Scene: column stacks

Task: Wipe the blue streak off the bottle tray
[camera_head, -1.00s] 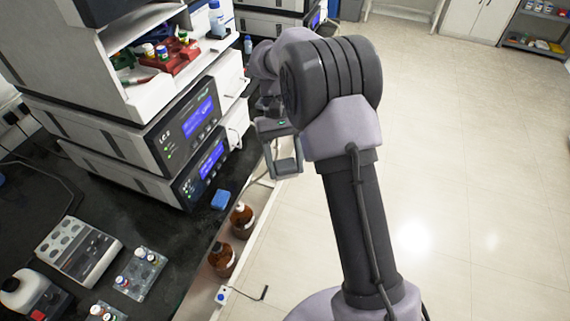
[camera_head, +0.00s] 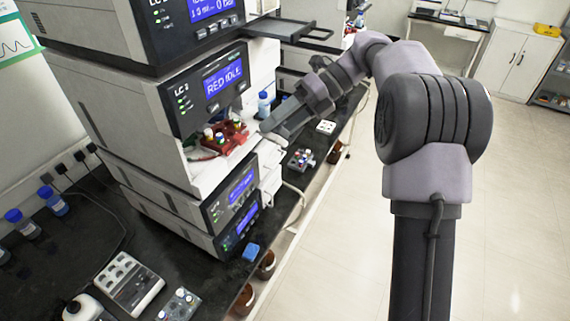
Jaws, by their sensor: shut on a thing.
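My gripper (camera_head: 272,127) is at the end of my outstretched arm, just right of the open bay in the instrument stack. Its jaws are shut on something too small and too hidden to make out. A white tray-like shelf (camera_head: 207,176) in that bay holds a red rack (camera_head: 231,137) with several small capped bottles. I cannot tell whether this shelf is the bottle tray. I see no blue streak on it; part of its surface is hidden.
Instruments with blue screens (camera_head: 223,77) stand above and below the bay. A dark drawer (camera_head: 290,29) juts out above my gripper. Brown bottles (camera_head: 245,299) stand beyond the bench edge. A blue-capped bottle (camera_head: 263,105) stands behind my wrist. The floor at right is clear.

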